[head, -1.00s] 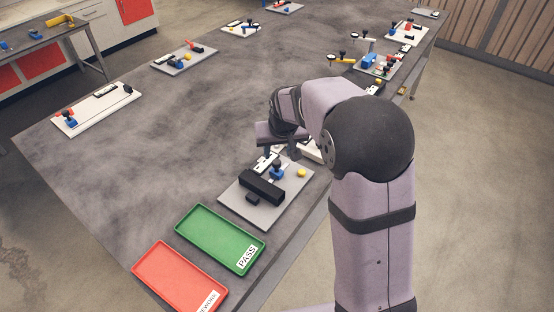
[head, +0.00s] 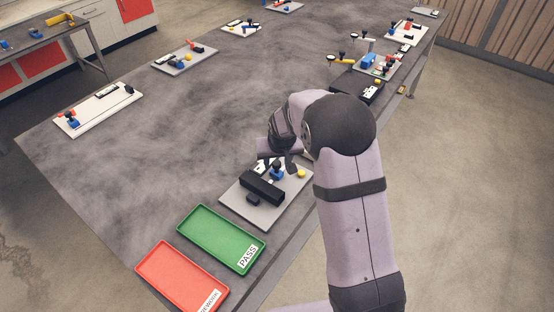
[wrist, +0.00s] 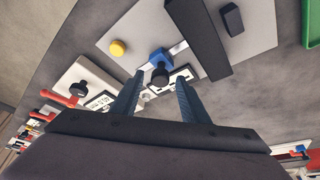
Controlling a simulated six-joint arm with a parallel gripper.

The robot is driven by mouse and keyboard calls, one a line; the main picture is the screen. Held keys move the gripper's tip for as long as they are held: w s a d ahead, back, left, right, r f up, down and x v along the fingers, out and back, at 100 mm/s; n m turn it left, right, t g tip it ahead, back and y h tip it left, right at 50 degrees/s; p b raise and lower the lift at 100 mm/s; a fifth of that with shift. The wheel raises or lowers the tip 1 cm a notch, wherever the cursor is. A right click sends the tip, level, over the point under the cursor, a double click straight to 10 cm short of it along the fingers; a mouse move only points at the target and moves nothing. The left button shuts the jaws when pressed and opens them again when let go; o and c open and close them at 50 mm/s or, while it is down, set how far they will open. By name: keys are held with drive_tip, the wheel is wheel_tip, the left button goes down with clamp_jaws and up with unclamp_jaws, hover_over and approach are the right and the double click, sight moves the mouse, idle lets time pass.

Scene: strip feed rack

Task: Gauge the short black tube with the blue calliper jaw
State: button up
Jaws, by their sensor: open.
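A short black piece (head: 253,199), which looks like the short black tube, lies on the grey plate (head: 240,206) beside a long black block (head: 262,187). It also shows in the wrist view (wrist: 232,18), near the top. The blue calliper jaw (head: 277,173) stands behind the block; in the wrist view the blue part (wrist: 160,57) has a black knob (wrist: 160,75) on it. My gripper (wrist: 160,82) is open and empty, its two fingers apart on either side of the knob in that view. I cannot tell its height above the knob.
A yellow button (wrist: 118,48) sits on the plate near the blue jaw. A green PASS tray (head: 220,238) and a red tray (head: 180,276) lie in front. Another gauge plate (wrist: 88,88) lies left in the wrist view. The table's middle (head: 150,160) is bare.

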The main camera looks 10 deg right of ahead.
clamp_jaws()
drive_tip(key=s+a+b, duration=0.2)
drive_tip(key=s+a, duration=0.2)
drive_tip(key=shift+s+a+b, duration=0.15)
drive_tip(key=shift+a+b, duration=0.05)
drive_tip(key=shift+b, duration=0.2)
unclamp_jaws()
drive_tip(key=shift+r, duration=0.1)
drive_tip(key=b+v, duration=0.1)
drive_tip(key=v, duration=0.6)
drive_tip(key=shift+b, duration=0.35)
